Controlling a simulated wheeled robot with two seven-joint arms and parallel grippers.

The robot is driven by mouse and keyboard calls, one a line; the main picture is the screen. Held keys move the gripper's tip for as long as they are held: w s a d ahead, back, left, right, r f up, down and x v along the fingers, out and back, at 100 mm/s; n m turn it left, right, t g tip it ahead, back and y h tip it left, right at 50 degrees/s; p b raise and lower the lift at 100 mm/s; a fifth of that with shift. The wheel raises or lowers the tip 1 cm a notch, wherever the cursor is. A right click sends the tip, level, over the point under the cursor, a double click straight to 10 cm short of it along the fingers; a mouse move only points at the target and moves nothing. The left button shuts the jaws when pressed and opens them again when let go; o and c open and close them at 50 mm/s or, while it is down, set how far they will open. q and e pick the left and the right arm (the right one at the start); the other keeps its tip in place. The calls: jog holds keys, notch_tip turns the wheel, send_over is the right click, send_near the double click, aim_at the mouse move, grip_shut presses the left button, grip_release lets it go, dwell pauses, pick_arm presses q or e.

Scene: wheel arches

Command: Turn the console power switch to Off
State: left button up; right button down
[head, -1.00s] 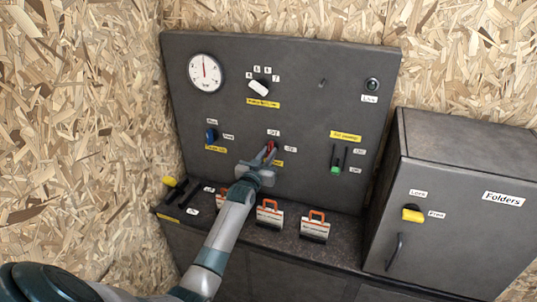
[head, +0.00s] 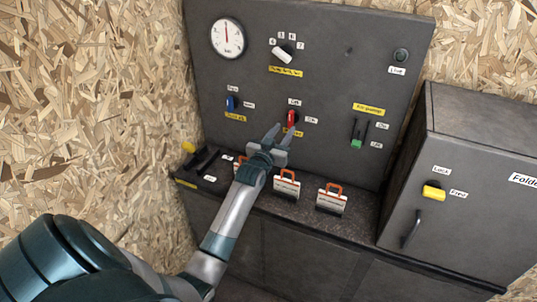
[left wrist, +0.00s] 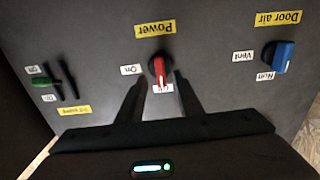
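The power switch is a red knob (head: 291,118) on the dark console panel (head: 330,60), with an Off label above it and an On label to its right. Its handle stands upright, pointing at the Off label. In the left wrist view, which sees the panel upside down, the red knob (left wrist: 159,70) also points at the Off label, which it partly covers. My left gripper (head: 282,129) is open and empty, just below and in front of the knob. Its fingers (left wrist: 160,84) are apart, with a gap around the knob's line. My right gripper is not in view.
A blue Door air knob (head: 231,103) is left of the switch, a green slider (head: 356,143) right of it. A white selector (head: 282,55) and a gauge (head: 227,38) are above. Orange-handled holders (head: 332,199) stand on the ledge. A grey cabinet (head: 465,150) is at right.

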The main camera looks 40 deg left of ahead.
pick_arm(q)
jog(key=b+v, duration=0.2)
jog(key=v, duration=1)
jog(key=shift+b, duration=0.3)
jog(key=shift+a, duration=0.1)
jog(key=shift+f, duration=0.1)
